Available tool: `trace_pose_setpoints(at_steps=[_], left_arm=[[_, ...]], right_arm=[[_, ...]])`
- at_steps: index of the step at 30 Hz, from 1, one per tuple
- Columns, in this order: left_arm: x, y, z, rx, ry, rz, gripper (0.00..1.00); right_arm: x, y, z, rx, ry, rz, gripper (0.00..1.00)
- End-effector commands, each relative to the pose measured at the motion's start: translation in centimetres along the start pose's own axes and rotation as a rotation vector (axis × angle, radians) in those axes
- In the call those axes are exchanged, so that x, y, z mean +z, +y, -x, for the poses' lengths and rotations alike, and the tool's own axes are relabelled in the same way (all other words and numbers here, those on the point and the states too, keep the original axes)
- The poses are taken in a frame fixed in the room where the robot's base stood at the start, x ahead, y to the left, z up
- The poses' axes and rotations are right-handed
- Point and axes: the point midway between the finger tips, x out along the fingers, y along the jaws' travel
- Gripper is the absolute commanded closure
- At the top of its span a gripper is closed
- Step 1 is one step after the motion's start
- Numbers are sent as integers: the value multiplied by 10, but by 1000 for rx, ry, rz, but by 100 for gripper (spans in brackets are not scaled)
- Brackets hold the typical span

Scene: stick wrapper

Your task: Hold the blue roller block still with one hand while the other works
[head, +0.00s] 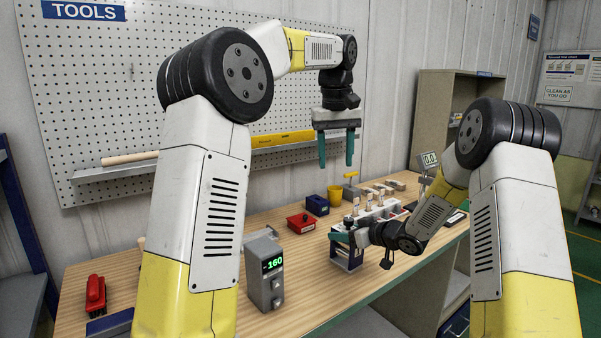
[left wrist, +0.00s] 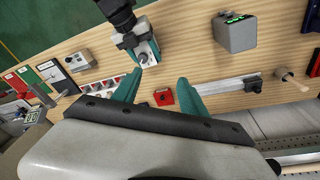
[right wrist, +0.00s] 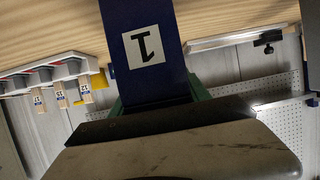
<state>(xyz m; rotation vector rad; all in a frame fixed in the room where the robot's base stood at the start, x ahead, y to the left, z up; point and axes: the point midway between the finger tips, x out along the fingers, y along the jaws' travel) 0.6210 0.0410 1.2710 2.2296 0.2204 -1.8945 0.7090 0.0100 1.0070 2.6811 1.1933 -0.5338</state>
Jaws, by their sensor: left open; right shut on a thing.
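The blue roller block (right wrist: 151,84) fills the middle of the right wrist view, dark blue with a white label showing a 1. My right gripper (head: 351,236) is shut on it; in the head view the block (head: 347,257) stands at the bench's front edge, partly behind the gripper. Whether it touches the bench top is hard to tell. My left gripper (head: 336,163) is open and empty, pointing down, high above the bench. In the left wrist view its teal fingers (left wrist: 159,88) are apart, and the held block (left wrist: 147,53) shows beyond them.
A red box (head: 300,223), a dark blue box (head: 317,205) and a yellow cup (head: 334,195) stand behind the block. A white rack (head: 375,214) with labelled pieces lies to the right. A grey display box (head: 264,273) reading 160 stands left. Bare wood lies between.

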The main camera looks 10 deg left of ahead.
Motion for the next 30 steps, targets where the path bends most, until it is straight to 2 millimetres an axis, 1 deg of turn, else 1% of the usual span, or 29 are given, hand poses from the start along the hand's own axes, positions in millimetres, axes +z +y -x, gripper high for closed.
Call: trace_pose_setpoints(at_steps=[1,3,10,15,21,25,30], left_arm=[[7,-7,6,6,11,-13,50],[15,-15,11,14,25,-34,50],[46,-44,23,44,71,-94,50],[72,-65,27,65,105,-133,50],[99,-85,26,87,137,-168,50],[110,-93,25,96,151,-180,50],[116,-97,24,102,159,-188,50]], right_arm=[[0,0,0,0,1,0,100],[0,0,0,0,1,0,100],[0,0,0,1,1,0,100],[0,0,0,1,1,0,100],[0,0,0,1,1,0,100],[0,0,0,1,1,0,100],[0,0,0,1,1,0,100]])
